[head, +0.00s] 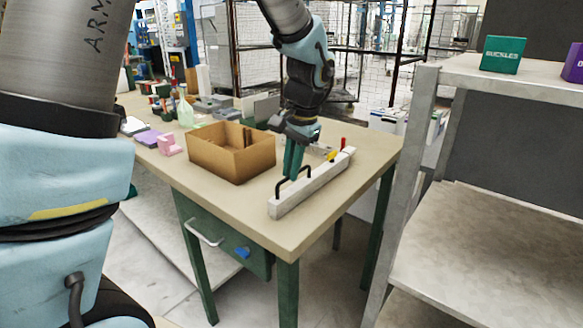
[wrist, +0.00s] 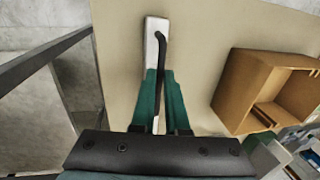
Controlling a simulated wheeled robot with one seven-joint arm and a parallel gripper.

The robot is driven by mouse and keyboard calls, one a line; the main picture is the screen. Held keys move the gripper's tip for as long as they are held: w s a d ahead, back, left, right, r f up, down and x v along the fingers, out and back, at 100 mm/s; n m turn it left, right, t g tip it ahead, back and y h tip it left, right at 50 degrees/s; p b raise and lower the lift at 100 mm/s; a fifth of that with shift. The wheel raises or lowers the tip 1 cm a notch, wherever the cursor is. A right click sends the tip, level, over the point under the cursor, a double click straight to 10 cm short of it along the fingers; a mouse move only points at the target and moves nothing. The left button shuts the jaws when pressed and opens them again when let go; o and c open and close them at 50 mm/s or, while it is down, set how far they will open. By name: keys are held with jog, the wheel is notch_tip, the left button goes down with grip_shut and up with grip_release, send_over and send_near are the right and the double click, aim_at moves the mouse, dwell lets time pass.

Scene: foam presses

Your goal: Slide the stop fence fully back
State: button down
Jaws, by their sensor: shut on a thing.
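The stop fence is a long pale bar (head: 312,184) with a black handle, lying along the right part of the table top in the head view. It also shows in the wrist view (wrist: 151,48), running up from between the fingers. Its black handle (head: 279,186) rises near the bar's front end. My gripper (head: 292,178) points down and is shut on the handle. In the wrist view the green fingers (wrist: 160,100) stand on either side of the black handle (wrist: 161,60). The far part of the bar is hidden by my gripper in the wrist view.
An open cardboard box (head: 231,152) stands left of the bar. A yellow piece (head: 332,156) and a red piece (head: 343,143) are at the bar's far end. The table (head: 235,200) is bare in front. A grey shelf unit (head: 412,150) stands close on the right.

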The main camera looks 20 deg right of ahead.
dwell(0.6)
jog(key=shift+s+d, duration=0.45)
jog(key=shift+s, duration=0.35)
jog(key=shift+s+d, duration=0.45)
jog(key=shift+s, duration=0.3)
jog(key=c, duration=0.9)
grip_release()
jog(key=shift+r, duration=0.1)
jog(key=r, duration=0.3)
jog(key=s+r+b, duration=0.1)
jog(key=r, duration=0.3)
jog(key=s+d+r, duration=0.1)
jog(key=r, duration=0.2)
jog(key=shift+r, duration=0.25)
